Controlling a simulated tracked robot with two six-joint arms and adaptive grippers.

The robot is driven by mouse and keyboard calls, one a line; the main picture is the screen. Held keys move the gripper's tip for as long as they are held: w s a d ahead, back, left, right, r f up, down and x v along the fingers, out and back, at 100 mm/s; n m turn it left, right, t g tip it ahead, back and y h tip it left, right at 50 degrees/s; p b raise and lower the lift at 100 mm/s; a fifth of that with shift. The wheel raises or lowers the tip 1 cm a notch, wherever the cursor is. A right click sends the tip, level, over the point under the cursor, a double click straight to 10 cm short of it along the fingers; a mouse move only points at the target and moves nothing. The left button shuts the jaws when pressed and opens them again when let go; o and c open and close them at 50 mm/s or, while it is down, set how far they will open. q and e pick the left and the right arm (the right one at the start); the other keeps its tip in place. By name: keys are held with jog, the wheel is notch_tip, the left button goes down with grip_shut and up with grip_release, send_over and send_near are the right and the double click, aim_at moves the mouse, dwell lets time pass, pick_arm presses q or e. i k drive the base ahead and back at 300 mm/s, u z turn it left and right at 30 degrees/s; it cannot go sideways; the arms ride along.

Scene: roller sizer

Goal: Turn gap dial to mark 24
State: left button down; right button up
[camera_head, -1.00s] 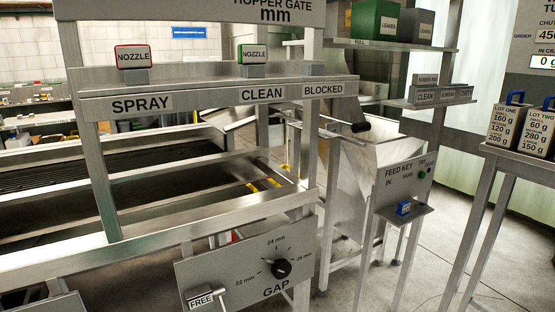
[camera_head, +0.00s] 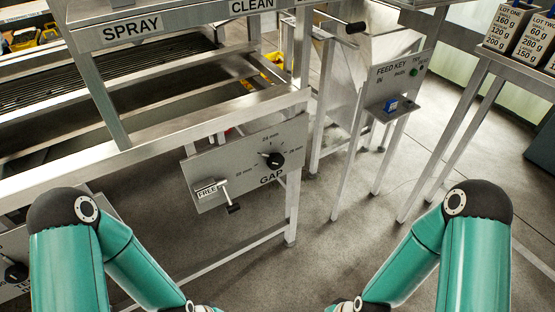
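The gap dial (camera_head: 274,160) is a round black knob on a grey panel (camera_head: 215,160) marked GAP. The panel has a 22 mm mark at left, 24 mm above and 26 mm at right. A small pale line shows at the knob's upper left; it is too small to tell exactly which mark it points to. A lever (camera_head: 232,207) with a black end sits at the panel's lower left, beside a FREE label (camera_head: 207,190). My two teal arms come in from the lower left and lower right, well short of the dial. Both grippers are below the picture's bottom edge.
A metal frame rail (camera_head: 150,148) runs above the panel, and a leg (camera_head: 292,205) stands at its right. A feed key stand (camera_head: 390,80) with a blue key (camera_head: 391,105) is to the right. The floor (camera_head: 330,225) between my arms and the panel is open.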

aim_at(275, 161)
jog(key=z, duration=2.15)
jog(key=i, duration=0.15)
jog(key=u, duration=3.55)
jog(key=k, duration=0.95)
jog(key=z, duration=0.9)
jog(key=i, duration=1)
jog(key=z, duration=0.1)
